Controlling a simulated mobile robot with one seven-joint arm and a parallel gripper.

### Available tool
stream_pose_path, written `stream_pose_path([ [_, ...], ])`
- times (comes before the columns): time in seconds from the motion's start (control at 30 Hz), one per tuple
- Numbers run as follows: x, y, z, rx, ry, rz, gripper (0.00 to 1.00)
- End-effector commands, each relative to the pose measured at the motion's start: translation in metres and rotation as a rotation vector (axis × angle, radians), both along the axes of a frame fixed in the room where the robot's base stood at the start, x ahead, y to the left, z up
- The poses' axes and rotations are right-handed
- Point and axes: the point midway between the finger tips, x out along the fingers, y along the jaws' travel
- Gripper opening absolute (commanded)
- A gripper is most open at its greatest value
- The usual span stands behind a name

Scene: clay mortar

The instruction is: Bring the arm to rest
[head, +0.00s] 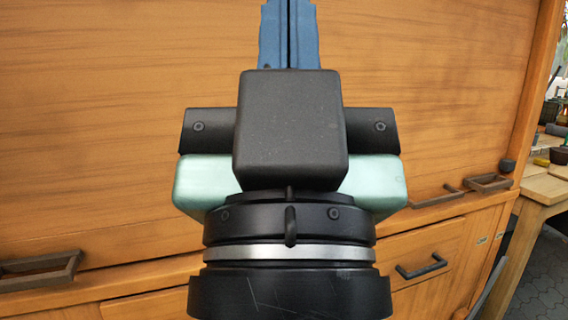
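My gripper (290,32) is in the middle of the head view and points up and away in front of the wooden cabinet. Its two blue fingers lie side by side with no gap showing between them, so it looks shut. Nothing shows held between the fingers. A dark block on my wrist hides the base of the fingers.
A wooden cabinet (110,90) with dark handles (40,271) fills most of the view behind my gripper. Another dark handle (421,266) is on a lower drawer at right. A wooden table (545,188) with small items stands at the far right, over a paved floor (540,275).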

Motion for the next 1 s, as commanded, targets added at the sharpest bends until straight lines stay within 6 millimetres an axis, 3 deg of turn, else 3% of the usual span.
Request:
stream_pose_path([
  [0.03, 0.0, 0.0, 0.023, 0.001, 0.001, 0.001, 0.0],
  [0.17, 0.001, 0.001, 0.056, 0.001, 0.002, 0.002, 0.0],
  [1.0, 0.001, 0.002, 0.308, 0.001, 0.004, 0.006, 0.0],
])
